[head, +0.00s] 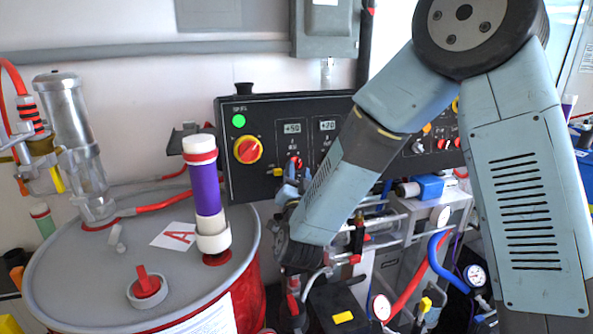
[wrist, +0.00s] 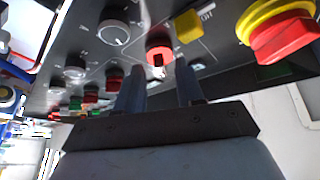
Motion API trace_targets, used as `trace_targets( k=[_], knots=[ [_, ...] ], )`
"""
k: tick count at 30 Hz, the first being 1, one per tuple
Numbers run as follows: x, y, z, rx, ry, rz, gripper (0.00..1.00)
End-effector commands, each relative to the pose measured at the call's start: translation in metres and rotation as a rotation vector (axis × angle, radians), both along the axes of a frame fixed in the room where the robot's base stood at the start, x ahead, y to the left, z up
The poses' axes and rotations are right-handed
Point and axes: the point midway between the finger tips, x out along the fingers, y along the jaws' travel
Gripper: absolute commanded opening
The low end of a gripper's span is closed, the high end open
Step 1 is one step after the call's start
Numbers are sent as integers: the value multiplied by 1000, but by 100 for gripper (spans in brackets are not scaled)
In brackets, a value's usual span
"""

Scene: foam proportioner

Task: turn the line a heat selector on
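The black control panel (head: 262,118) stands behind the red drum. A small red selector knob (head: 296,162) sits on it below the "+50" display (head: 292,128); its label is not readable, so I cannot confirm that it is the line A heat selector. My gripper (head: 290,187) is just below this knob in the head view, partly hidden by my arm. In the wrist view the red knob (wrist: 160,54) shows beyond and between the fingertips. My gripper (wrist: 159,76) is open, with an empty gap between its fingers. Contact with the knob is not visible.
A yellow piece (wrist: 187,25) beside an "OFF" mark and a large red-and-yellow rotary switch (wrist: 282,30) are close to the right finger. A black knob (wrist: 115,32) is on the left. The drum lid (head: 90,255) with a purple pump tube (head: 206,190) stands left of my arm.

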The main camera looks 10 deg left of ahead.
Motion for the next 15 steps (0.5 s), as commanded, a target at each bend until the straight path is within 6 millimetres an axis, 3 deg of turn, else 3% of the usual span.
trace_targets(
  k=[15],
  knots=[
    [-89, -21, -32, -2, 1, 3, 37]
  ],
)
